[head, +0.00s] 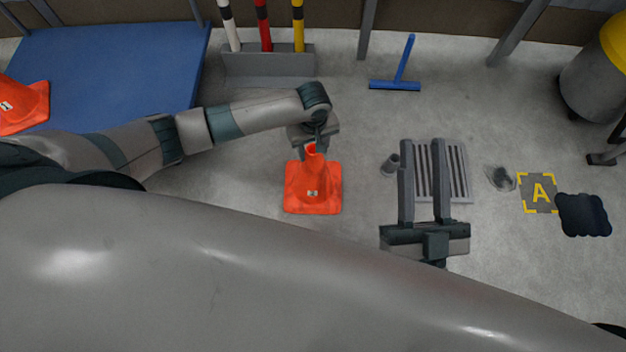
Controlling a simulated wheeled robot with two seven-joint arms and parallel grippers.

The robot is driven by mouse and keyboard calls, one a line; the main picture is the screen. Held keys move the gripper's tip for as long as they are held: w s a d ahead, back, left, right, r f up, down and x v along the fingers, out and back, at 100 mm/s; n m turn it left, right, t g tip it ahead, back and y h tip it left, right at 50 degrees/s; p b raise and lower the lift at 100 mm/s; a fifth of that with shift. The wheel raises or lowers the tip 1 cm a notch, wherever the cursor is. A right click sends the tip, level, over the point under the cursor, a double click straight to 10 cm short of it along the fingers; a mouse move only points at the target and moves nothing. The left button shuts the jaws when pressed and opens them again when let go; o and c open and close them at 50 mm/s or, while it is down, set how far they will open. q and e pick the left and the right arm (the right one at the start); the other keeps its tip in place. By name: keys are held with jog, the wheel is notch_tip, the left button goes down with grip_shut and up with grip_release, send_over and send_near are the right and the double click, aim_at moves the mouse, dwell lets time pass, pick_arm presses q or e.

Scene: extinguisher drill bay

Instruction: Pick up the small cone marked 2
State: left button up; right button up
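An orange cone (313,190) with a small white label stands upright on the grey floor near the middle of the head view; the mark on its label is too small to read. My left gripper (313,149) points down at the cone's top, with the tip at its fingers. Whether the fingers are closed on the tip or only around or beside it, I cannot tell. Another orange cone (22,108) with a white label is cut off at the left edge. My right gripper (422,146) is open and empty, above the floor grate.
A blue mat (110,65) lies at the left. A grey rack (268,66) holds white, red and yellow posts. A blue squeegee (397,84), a floor drain grate (455,172), a yellow A marking (540,193) and a dark patch (583,215) are on the floor. A grey-and-yellow bin (598,80) stands right.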

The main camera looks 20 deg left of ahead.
pick_arm(q)
jog(key=c, duration=0.9)
jog(key=shift+c, duration=0.4)
jog(key=shift+r, duration=0.2)
